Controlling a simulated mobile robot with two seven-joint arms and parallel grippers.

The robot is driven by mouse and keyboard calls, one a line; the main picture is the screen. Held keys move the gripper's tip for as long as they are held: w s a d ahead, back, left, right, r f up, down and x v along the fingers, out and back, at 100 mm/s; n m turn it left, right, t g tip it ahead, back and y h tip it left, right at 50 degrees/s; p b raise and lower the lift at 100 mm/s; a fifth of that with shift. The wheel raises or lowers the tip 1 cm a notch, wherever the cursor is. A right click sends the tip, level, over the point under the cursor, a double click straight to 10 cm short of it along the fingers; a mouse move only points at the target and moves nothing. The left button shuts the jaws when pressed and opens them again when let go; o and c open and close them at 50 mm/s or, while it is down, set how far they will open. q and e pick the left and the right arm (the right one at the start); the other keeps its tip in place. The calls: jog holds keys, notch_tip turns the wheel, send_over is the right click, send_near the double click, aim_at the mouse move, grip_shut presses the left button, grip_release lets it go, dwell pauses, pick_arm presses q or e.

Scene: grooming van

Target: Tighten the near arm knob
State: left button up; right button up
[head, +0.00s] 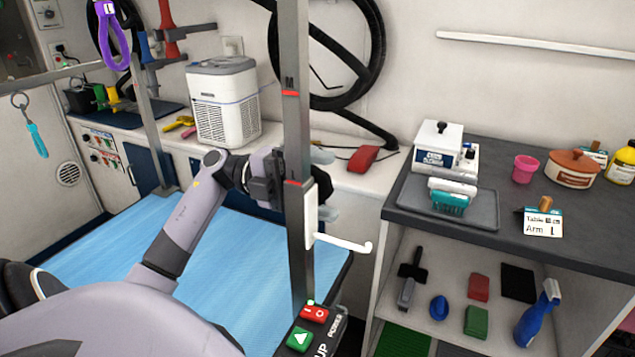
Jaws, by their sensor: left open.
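The near grooming-arm post (297,130) stands upright in the middle of the head view, with red marks, the upper one by an M. A white bracket (311,213) with a white hook (345,243) sits just below the lower red mark. My left gripper (324,185) reaches in from the left behind the post at the lower mark. Its pale fingertips show apart, above and below a dark shape. I cannot tell whether that shape is the near arm knob or part of the gripper. The post hides much of it. My right gripper is not in view.
A blue-topped grooming table (110,250) lies below my left arm. A control box (312,330) with red and green buttons is at the post's foot. A card (543,223) reading "Arm L" stands on the right counter (480,235). A far post (150,130) stands at the left.

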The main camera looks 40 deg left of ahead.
pick_arm(q)
jog(key=c, duration=1)
jog(key=shift+o, duration=0.2)
jog(key=shift+f+h+b, duration=0.25)
jog(key=shift+h+b, duration=0.35)
jog(key=shift+b, duration=0.2)
jog(key=shift+r+t, duration=0.1)
jog(key=shift+t, duration=0.2)
jog(key=shift+r+h+b, duration=0.2)
jog(key=shift+h+b, duration=0.1)
jog(key=shift+h, duration=0.2)
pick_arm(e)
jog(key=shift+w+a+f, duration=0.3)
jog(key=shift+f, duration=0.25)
